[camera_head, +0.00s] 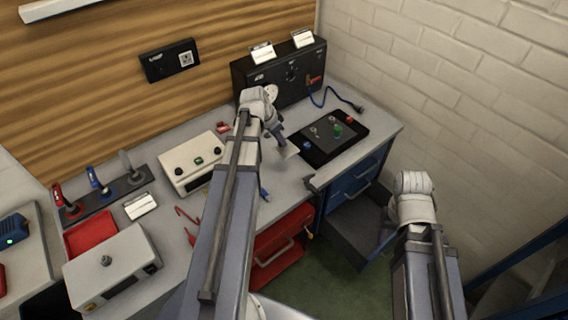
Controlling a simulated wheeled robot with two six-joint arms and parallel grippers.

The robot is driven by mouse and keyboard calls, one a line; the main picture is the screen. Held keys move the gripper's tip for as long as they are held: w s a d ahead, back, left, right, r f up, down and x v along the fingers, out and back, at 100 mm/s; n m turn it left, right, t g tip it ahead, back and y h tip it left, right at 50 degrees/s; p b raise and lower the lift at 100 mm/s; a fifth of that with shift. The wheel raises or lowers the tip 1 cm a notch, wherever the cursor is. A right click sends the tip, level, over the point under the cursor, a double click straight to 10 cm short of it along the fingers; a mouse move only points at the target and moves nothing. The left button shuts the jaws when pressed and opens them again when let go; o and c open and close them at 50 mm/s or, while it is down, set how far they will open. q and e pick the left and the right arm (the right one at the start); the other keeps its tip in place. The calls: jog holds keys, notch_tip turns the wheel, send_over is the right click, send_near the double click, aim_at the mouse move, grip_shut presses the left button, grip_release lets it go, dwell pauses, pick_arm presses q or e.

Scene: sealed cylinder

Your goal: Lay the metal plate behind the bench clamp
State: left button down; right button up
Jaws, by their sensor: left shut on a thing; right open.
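My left gripper (281,140) is over the bench, left of the black pad, its jaws small and partly hidden by my own wrist. It is shut on a small pale grey piece, apparently the metal plate (291,151), which sticks out tilted at the fingertips. I cannot tell whether the plate touches the bench. A grey fitting at the bench's front edge (311,184) may be the bench clamp; its shape is unclear. My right arm is at the right, off the bench, and its gripper is hidden.
The black pad (313,153) with small parts lies right of my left gripper. A black box (282,75) with a blue cable stands behind. A cream control box (180,173) is to the left. An open red drawer (285,262) and dark drawer (352,232) jut out below.

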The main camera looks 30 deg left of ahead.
pick_arm(q)
jog(key=shift+f+b, duration=4.9)
jog(key=shift+f, duration=0.15)
jog(key=shift+r, duration=0.15)
jog(key=c, duration=0.8)
grip_release()
jog(key=shift+c, duration=0.2)
jog(key=shift+s+r+p, duration=0.15)
jog(key=shift+r+p, duration=0.3)
jog(key=shift+p, duration=0.15)
jog(key=p+v, duration=1)
jog(key=v, duration=0.1)
jog(key=shift+s, duration=0.15)
